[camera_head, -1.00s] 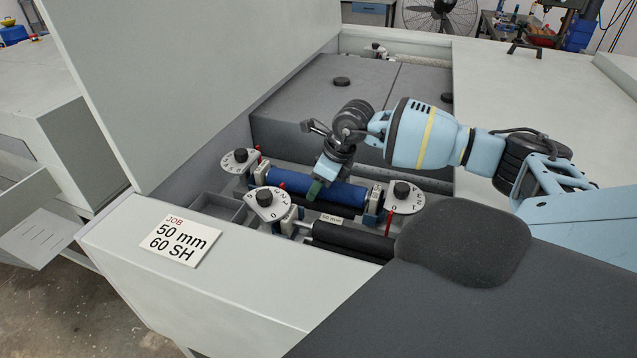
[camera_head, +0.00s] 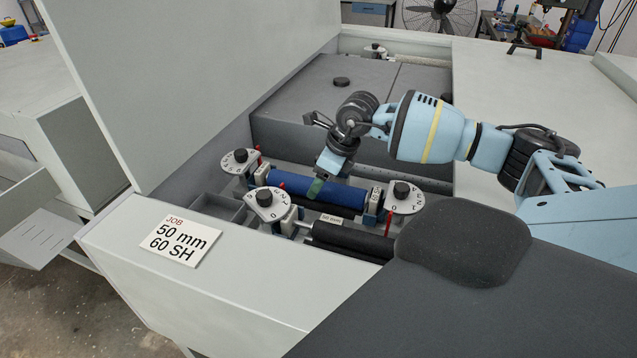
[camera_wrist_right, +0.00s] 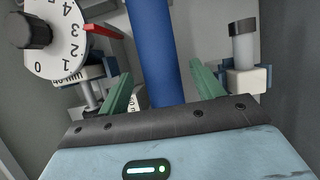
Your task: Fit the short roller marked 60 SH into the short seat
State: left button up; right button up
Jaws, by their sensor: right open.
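A blue roller (camera_head: 343,194) lies between dial-topped end blocks in the open bay in the head view. In the right wrist view the blue roller (camera_wrist_right: 153,50) runs between the two green fingers. My right gripper (camera_head: 315,187) is over the roller's middle, open, with a visible gap on each side of the roller. A small "50 mm" label (camera_head: 331,219) is on the near side of the blue roller. My left gripper is not in view.
A black roller (camera_head: 350,240) lies nearer, partly hidden by a dark rounded part. Numbered dials stand at left (camera_head: 240,160), front (camera_head: 268,203) and right (camera_head: 404,197). A job card (camera_head: 181,240) reads 50 mm, 60 SH. A raised panel (camera_head: 200,70) borders the left.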

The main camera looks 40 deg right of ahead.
jog(key=v, duration=1)
jog(key=shift+a, duration=0.1)
